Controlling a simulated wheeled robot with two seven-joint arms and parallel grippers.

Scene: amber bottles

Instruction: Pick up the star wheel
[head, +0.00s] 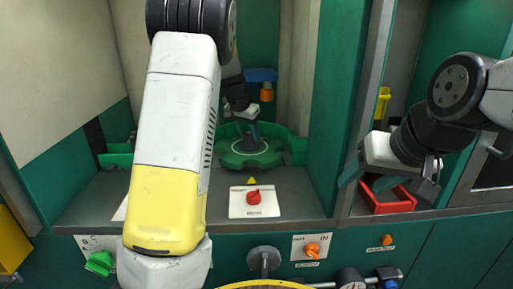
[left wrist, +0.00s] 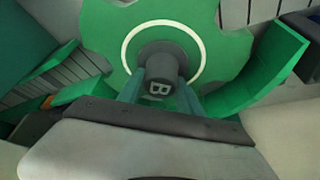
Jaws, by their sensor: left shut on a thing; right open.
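The star wheel (head: 236,158) is a green disc with a notched rim, inside the cabinet bay in the head view. In the left wrist view the star wheel (left wrist: 108,48) shows a pale ring around a grey hub marked B. My left gripper (head: 251,136) reaches down over its middle. In the left wrist view the fingers of my left gripper (left wrist: 162,92) are shut on the hub, one on each side. I cannot tell whether the wheel is clear of the surface below. My right gripper (head: 386,178) is open and empty at the right, near a red bin.
A red knob (head: 253,197) on a white plate stands in front of the wheel. Curved green guides (left wrist: 278,68) lie close around the wheel. A green divider wall (head: 336,110) separates the bay from the red bin (head: 392,207). Orange knobs and a gauge line the front panel.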

